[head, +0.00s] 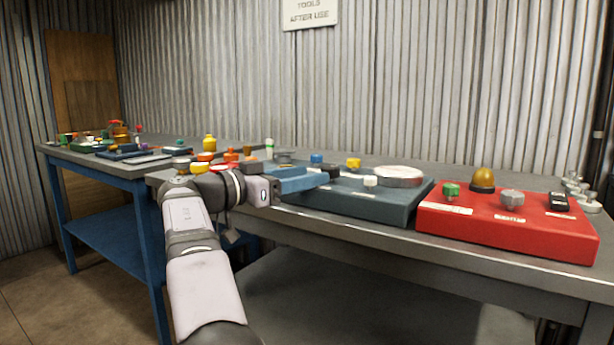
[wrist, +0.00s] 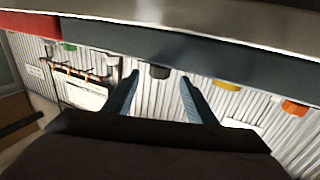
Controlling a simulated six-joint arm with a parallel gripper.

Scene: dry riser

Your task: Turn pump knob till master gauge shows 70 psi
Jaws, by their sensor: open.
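My gripper (head: 318,177) reaches right over the blue-grey panel (head: 345,200) in the head view. In the wrist view its two blue fingers (wrist: 160,80) are apart, and a black knob (wrist: 158,72) shows in the gap between their tips, with no clear contact. A dark knob (head: 333,170) shows by the fingertips in the head view. I cannot read which knob is the pump knob. A large round white-faced dial (head: 398,174) lies at the panel's right end, perhaps the master gauge; its reading is too small and slanted to see.
A red box (head: 470,226) with a green knob, brass dome and grey knob stands at right. Cluttered parts cover the far-left bench. A corrugated wall (head: 400,90) stands behind.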

